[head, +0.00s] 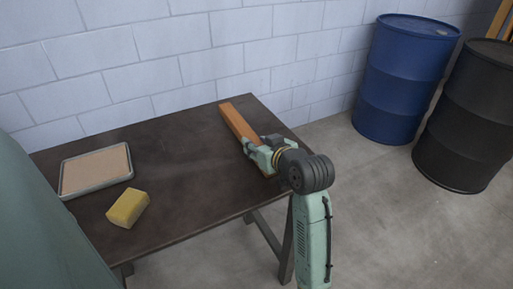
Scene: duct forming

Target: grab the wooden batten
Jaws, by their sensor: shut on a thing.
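The wooden batten (238,124) is a long orange-brown bar on the right part of the dark table, running from the back edge toward the front. My gripper (256,150) is at the batten's near part and is shut on it. The fingers and wrist partly hide the batten's near end. I cannot tell whether the batten touches the table or is slightly raised.
The dark table (175,190) stands against a white block wall. A grey tray (68,192) with a tan surface inside and a yellow sponge-like block (127,208) are on its left. A blue drum (402,80) and a black drum (468,115) stand on the floor at right.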

